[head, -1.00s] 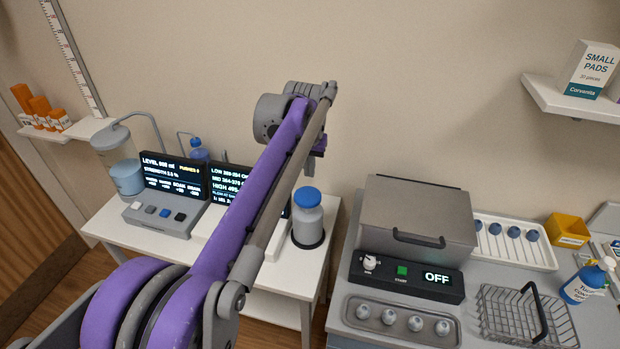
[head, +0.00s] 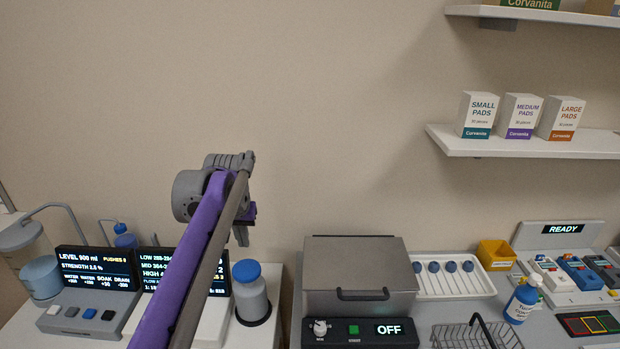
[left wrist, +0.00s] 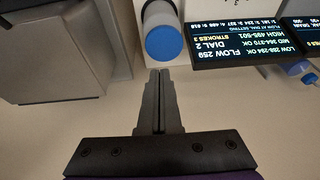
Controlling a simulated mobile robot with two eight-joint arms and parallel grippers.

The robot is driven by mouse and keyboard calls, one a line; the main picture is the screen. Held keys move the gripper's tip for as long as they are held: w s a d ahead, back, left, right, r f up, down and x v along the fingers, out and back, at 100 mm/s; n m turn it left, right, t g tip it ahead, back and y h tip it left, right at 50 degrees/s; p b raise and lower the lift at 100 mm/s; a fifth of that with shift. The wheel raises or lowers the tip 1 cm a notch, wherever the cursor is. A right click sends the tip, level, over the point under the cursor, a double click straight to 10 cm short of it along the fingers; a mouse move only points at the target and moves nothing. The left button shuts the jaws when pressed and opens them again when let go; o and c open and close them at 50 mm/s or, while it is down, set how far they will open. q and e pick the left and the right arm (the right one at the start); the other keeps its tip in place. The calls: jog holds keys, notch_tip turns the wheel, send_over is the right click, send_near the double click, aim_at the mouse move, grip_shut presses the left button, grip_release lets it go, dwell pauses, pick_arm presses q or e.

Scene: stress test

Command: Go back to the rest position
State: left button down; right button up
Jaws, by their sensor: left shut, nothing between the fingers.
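My left arm comes up from the bottom left in the head view, purple and grey. Its gripper (head: 241,232) hangs at the arm's end, in front of the wall and above the blue-capped bottle. In the left wrist view the left gripper's dark fingers (left wrist: 159,75) are together with nothing between them. The blue-capped bottle (head: 251,294) stands upright on the white table; its blue cap also shows in the left wrist view (left wrist: 164,43), just beyond the fingertips and apart from them. My right gripper is in neither view.
Two display panels (head: 95,270) stand on the white table at left, partly behind my arm. A grey lidded box (head: 358,270) reading OFF, a wire basket (head: 470,335) and a blue bottle (head: 522,300) stand to the right. A shelf (head: 540,145) holds pad boxes. The wall area above is clear.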

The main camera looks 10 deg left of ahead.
pick_arm(q)
jog(key=s+d+f+m+t, duration=0.1)
jog(key=s+d+f, duration=0.3)
jog(key=s, duration=0.4)
jog(key=s+d+f+m, duration=0.1)
jog(key=s+d+f, duration=0.3)
jog(key=s+f, duration=0.3)
jog(key=s+d+f+t+h, duration=0.1)
jog(key=s+d+f, duration=0.4)
jog(key=s, duration=0.6)
jog(key=shift+s+f+m+t, duration=0.2)
jog(key=shift+f+m+t, duration=0.15)
jog(key=shift+f, duration=0.2)
